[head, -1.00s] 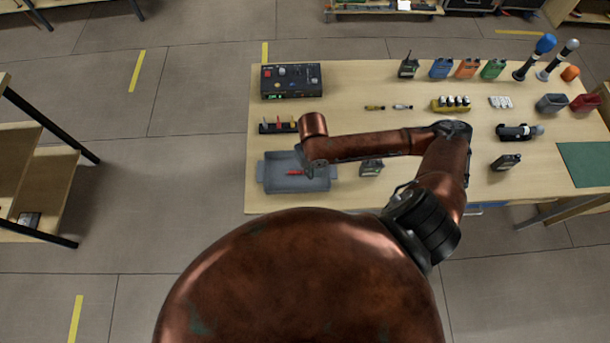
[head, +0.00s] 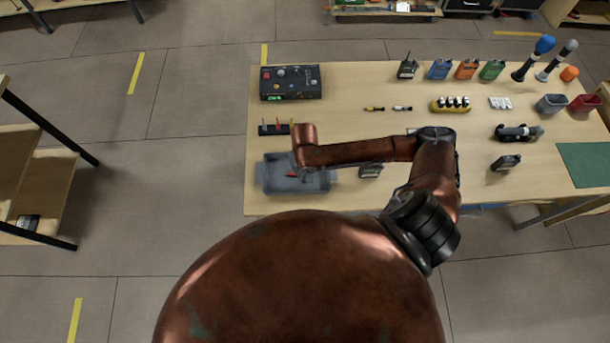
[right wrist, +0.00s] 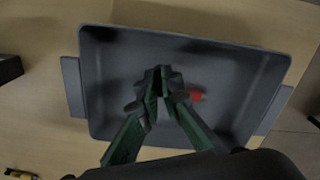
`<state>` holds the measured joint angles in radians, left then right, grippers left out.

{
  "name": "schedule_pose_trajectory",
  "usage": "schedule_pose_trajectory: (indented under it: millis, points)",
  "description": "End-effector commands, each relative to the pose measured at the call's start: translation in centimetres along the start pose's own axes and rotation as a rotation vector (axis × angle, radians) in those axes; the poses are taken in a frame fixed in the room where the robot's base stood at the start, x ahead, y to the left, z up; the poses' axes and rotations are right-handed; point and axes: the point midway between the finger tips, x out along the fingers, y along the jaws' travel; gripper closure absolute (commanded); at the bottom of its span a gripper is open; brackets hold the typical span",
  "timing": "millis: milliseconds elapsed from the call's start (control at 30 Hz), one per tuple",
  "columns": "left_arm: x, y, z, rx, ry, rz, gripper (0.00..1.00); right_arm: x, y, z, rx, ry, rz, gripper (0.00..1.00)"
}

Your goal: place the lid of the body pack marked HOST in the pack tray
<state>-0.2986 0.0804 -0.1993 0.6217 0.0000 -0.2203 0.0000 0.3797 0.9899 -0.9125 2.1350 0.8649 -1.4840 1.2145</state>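The grey pack tray (head: 266,185) lies at the table's front left; it fills much of the right wrist view (right wrist: 103,115). A small red object (right wrist: 196,95) lies in it, partly hidden by my gripper; it also shows in the head view (head: 291,174). My right gripper (right wrist: 160,76) is over the tray, its green fingers converging until the tips meet; I make out nothing between them. A dark body pack (head: 370,171) stands right of the tray, and another (head: 505,162) farther right. No HOST marking is legible, and I cannot pick out the lid. My left gripper is out of view.
A black control box (head: 291,82) and a small tool rack (head: 276,128) stand behind the tray. The table's middle front is mostly clear.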

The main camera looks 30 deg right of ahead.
Motion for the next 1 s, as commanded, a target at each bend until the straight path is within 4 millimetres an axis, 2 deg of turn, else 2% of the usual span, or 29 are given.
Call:
schedule_pose_trajectory:
  millis: [200,567,667,1000]
  points:
    - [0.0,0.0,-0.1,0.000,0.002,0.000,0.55,0.0,0.0,0.0,0.000,0.000,0.000,0.79]
    - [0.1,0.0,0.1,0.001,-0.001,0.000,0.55,-0.5,0.0,-0.1,0.000,0.002,0.000,0.78]
    - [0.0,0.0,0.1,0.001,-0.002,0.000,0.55,-1.8,0.0,-0.1,0.000,0.003,0.000,0.78]
    - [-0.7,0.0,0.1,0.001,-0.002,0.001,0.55,-8.8,0.0,-0.1,0.000,0.004,0.000,0.78]
